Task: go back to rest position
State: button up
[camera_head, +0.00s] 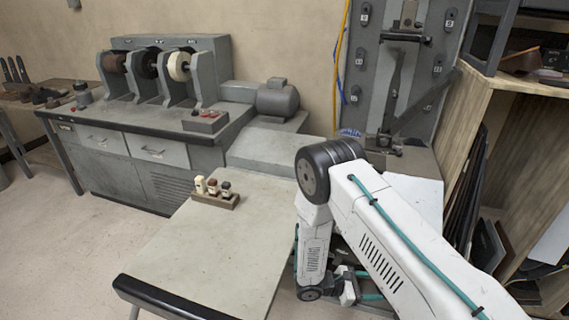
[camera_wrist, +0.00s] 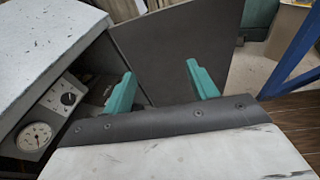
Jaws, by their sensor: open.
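My gripper (camera_wrist: 161,84) shows in the wrist view as two teal fingers spread wide apart. Nothing is held between them; a dark flat panel (camera_wrist: 178,42) stands behind. In the head view my white arm reaches in from the lower right and bends down beside the grey table (camera_head: 215,245). Teal parts of my gripper (camera_head: 366,287) show low, to the right of that table, partly hidden by my arm.
Three small bottles (camera_head: 212,188) stand in a holder on the table. A grinding bench (camera_head: 125,140) is at back left, a tall grey machine (camera_head: 400,70) behind my arm, and wooden shelving (camera_head: 500,130) at right. A gauge (camera_wrist: 35,137) shows at left in the wrist view.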

jog(key=s+r+m+g+y, duration=0.2)
jog(key=s+r+m, duration=0.15)
jog(key=r, duration=0.55)
jog(key=s+r+m+g+y, duration=0.2)
jog(key=r+m+y, duration=0.15)
jog(key=r, duration=0.65)
jog(key=s+r+m+g+y, duration=0.2)
jog(key=s+r+m+g, duration=0.15)
jog(key=r, duration=0.55)
jog(key=s+a+r+m+t+y, duration=0.1)
jog(key=s+r+m+t+y, duration=0.3)
jog(key=s+r, duration=0.8)
notch_tip(320, 180, up, 3)
jog(key=m+y, duration=0.2)
jog(key=y, duration=0.1)
jog(key=shift+s+a, duration=0.25)
jog(key=shift+a, duration=0.05)
jog(key=s+r+t, duration=0.1)
jog(key=s+r+m+t, duration=0.1)
jog(key=r, duration=0.1)
jog(key=s+d+r+t, duration=0.1)
jog(key=shift+s+r+m+t+y, duration=0.35)
jog(key=shift+s+r, duration=0.05)
jog(key=shift+c, duration=0.6)
jog(key=shift+d+r, duration=0.15)
jog(key=c, duration=0.5)
jog(key=shift+d, duration=0.1)
